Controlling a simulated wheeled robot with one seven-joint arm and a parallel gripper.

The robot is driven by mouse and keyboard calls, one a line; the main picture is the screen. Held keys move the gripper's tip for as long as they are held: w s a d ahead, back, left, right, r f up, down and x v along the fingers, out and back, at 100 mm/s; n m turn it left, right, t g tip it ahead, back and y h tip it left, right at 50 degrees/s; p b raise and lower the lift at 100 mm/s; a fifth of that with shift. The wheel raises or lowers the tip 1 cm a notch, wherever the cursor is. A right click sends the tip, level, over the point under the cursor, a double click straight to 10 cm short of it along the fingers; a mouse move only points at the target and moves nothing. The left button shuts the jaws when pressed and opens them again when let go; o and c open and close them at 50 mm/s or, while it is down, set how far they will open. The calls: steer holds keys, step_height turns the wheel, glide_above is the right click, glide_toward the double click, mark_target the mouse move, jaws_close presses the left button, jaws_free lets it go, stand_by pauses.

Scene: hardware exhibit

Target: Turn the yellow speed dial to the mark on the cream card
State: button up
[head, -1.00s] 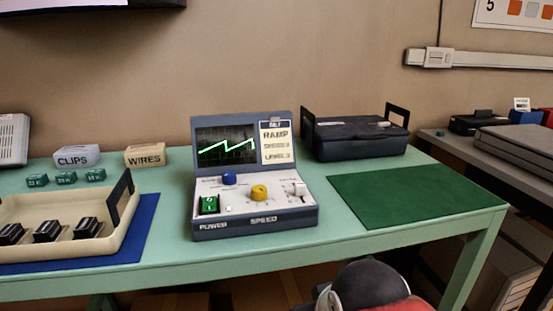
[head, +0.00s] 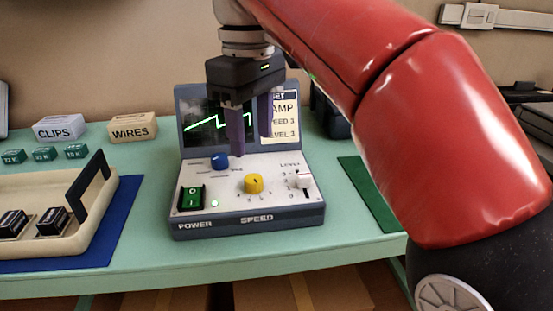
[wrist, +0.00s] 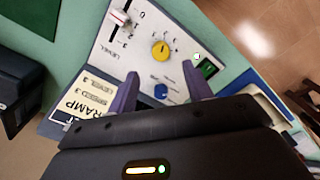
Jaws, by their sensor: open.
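The yellow speed dial (head: 254,183) sits at the middle of the sloping white panel of the grey-blue device (head: 247,221). It also shows in the wrist view (wrist: 160,49), with a dark pointer line and small numbers around it. The cream card (head: 279,118) is on the upright back beside the screen; it reads RAMP, SPEED 3, LEVEL 3, partly hidden by my gripper in the head view. My gripper (head: 250,145) points down, open and empty, above the back of the panel. Its purple fingers are apart from the dial.
A blue knob (head: 220,161), a green power switch (head: 191,198) and a white level slider (head: 299,180) are close around the dial. A cream tray (head: 88,222) stands left on a blue mat. A green mat (head: 370,195) lies right, partly behind my arm.

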mark_target(253, 178)
step_height(253, 178, down, 8)
steer(key=shift+a+r+b, duration=0.1)
steer(key=shift+r+b, duration=0.1)
steer(key=shift+b, duration=1)
steer(key=c, duration=1)
steer(key=shift+o, duration=0.2)
steer(key=shift+r+m+p, duration=0.1)
steer(key=shift+m+p, duration=0.95)
steer(key=shift+m, duration=2.85)
